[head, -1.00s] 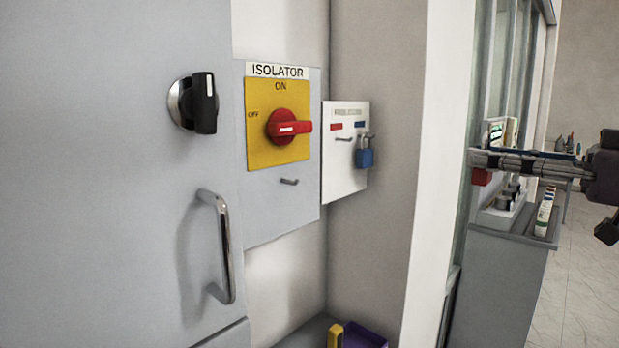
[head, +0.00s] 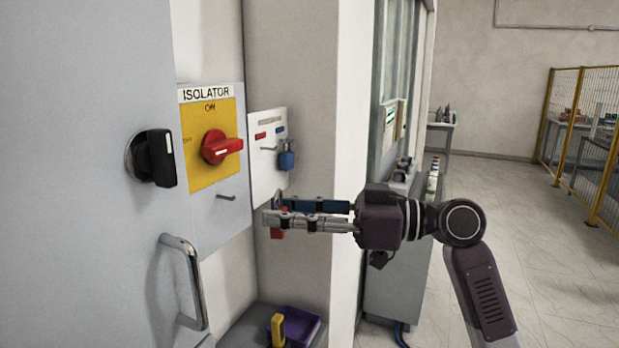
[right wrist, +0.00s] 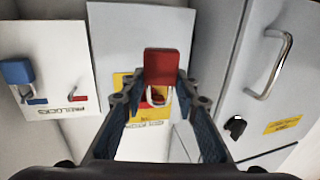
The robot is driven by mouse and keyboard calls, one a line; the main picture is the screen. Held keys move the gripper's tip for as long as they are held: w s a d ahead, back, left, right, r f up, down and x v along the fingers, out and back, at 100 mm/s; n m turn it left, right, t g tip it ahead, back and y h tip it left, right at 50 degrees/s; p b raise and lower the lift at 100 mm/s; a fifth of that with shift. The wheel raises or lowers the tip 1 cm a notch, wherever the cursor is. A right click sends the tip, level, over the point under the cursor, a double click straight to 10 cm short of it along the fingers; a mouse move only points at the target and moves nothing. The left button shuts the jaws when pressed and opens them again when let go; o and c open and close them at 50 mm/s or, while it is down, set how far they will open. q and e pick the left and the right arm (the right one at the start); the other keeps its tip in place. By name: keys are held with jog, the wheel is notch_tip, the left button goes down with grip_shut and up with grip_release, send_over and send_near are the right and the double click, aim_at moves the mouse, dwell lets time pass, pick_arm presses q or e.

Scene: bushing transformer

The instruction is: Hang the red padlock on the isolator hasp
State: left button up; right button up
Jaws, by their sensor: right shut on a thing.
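The red padlock (head: 278,233) is held between the fingertips of my right gripper (head: 271,216), which is shut on it. In the head view the fingers hide part of it. In the right wrist view the red body (right wrist: 161,66) shows between the fingertips, with its shackle beside the isolator's yellow plate. The isolator hasp (head: 226,197) is a small metal bar below the yellow plate (head: 190,170) with the red handle (head: 220,147). In the head view the padlock appears right of and a little lower than the hasp, apart from it. My left gripper is out of view.
A white lock board (head: 262,185) with a blue padlock (head: 287,160) is right of the isolator. A black knob (head: 155,158) and a metal door handle (head: 185,280) stick out at left. A purple bin (head: 302,326) is below. Open floor lies at right.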

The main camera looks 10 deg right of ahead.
aim_at(216, 211)
jog(key=shift+a, duration=0.2)
jog(key=shift+w+a+f, duration=0.15)
jog(key=shift+w+a, duration=0.1)
jog(key=shift+w, duration=0.05)
jog(key=shift+w+a+p, duration=0.15)
jog(key=shift+a+p, duration=0.05)
jog(key=shift+p, duration=0.1)
jog(key=shift+w+a+f+p, duration=0.1)
jog(key=shift+w+a+p, duration=0.3)
jog(key=shift+w+a, duration=0.45)
jog(key=shift+w+a+f+p, duration=0.1)
jog(key=shift+w+a+p, duration=0.35)
jog(key=shift+a, duration=0.65)
jog(key=shift+w+a+f+p, duration=0.1)
jog(key=shift+w+a+p, duration=0.2)
jog(key=shift+w+a, duration=0.55)
jog(key=shift+w+a+f+b, duration=0.2)
jog(key=shift+a+f+b, duration=0.35)
jog(key=shift+b, duration=0.15)
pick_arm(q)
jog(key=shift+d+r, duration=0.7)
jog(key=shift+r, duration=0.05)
pick_arm(e)
jog(key=o, duration=1.3)
jog(key=shift+a, duration=0.1)
jog(key=shift+c, duration=0.2)
